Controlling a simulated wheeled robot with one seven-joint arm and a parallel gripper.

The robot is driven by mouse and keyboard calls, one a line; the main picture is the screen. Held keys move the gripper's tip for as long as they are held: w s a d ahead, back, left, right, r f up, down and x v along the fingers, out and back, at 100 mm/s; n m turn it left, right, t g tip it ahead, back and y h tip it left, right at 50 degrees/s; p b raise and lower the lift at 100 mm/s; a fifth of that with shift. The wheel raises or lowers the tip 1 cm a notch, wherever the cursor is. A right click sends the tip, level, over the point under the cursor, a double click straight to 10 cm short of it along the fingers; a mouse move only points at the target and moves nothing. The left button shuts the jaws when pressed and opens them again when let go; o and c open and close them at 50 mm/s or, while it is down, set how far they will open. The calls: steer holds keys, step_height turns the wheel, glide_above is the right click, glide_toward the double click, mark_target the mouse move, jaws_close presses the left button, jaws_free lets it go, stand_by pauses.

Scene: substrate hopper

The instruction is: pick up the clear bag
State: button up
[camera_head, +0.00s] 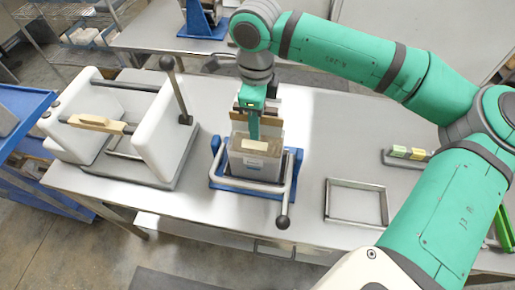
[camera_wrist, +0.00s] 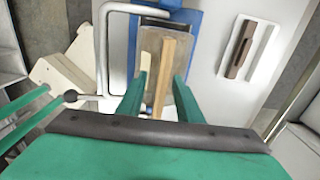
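The clear bag (camera_head: 256,166) appears as a greyish, see-through pouch with a tan patch, standing upright in a blue-framed holder (camera_head: 222,182) near the middle of the bench. It also seems to show in the wrist view (camera_wrist: 150,42), with a tan bar (camera_wrist: 166,70) running down across it. My gripper (camera_head: 253,132) points down over the bag's top. In the wrist view its two green fingers (camera_wrist: 161,80) are apart, one on each side of the tan bar, with gaps showing. Whether the fingers touch the bag cannot be told. The bag's lower part is hidden by the holder.
A white machine (camera_head: 75,135) with a dark upright lever (camera_head: 176,88) stands at the left. The holder's metal bar and dark knob (camera_head: 282,222) jut forward. An empty metal frame (camera_head: 356,203) lies to the right.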

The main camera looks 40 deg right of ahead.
jaws_close()
steer(key=shift+w+d+r, duration=0.1)
steer(key=shift+r, duration=0.1)
